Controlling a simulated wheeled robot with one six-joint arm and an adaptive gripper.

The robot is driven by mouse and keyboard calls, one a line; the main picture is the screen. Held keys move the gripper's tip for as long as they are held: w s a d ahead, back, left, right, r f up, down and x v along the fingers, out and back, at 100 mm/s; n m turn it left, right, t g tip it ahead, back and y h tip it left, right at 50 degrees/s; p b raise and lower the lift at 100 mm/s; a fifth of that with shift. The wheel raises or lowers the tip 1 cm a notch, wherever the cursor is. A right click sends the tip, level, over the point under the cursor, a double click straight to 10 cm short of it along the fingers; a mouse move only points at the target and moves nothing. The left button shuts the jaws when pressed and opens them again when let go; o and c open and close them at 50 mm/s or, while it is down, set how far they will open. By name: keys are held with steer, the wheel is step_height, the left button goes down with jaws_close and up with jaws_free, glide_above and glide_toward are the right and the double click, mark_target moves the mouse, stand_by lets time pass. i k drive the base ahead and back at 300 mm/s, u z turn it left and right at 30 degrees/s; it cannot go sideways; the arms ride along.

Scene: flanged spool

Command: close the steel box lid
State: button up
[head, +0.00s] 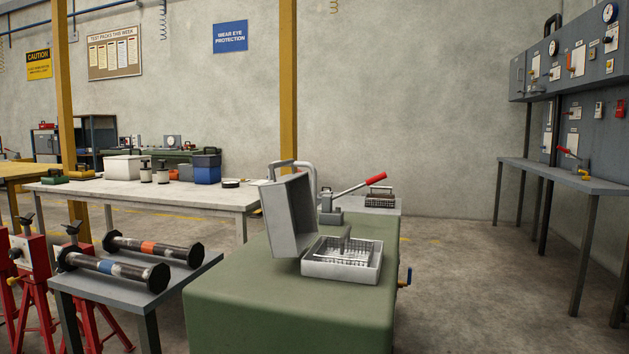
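A grey steel box (342,268) sits on the green bench (290,312) in the lower middle of the head view. Its lid (289,215) stands open, raised steeply on the left side of the box. A wire-like grid or rack with a small upright part shows inside the box. A handle shape shows at the top of the lid. My gripper is not in view, so its place and state cannot be seen.
Behind the box stands a device with a red-handled lever (365,184). A low table (75,284) with two flanged spools (115,265) is at left. Open floor (460,290) lies right.

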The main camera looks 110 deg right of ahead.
mark_target(290, 221)
steer(key=z, duration=3.8)
steer(key=i, duration=1)
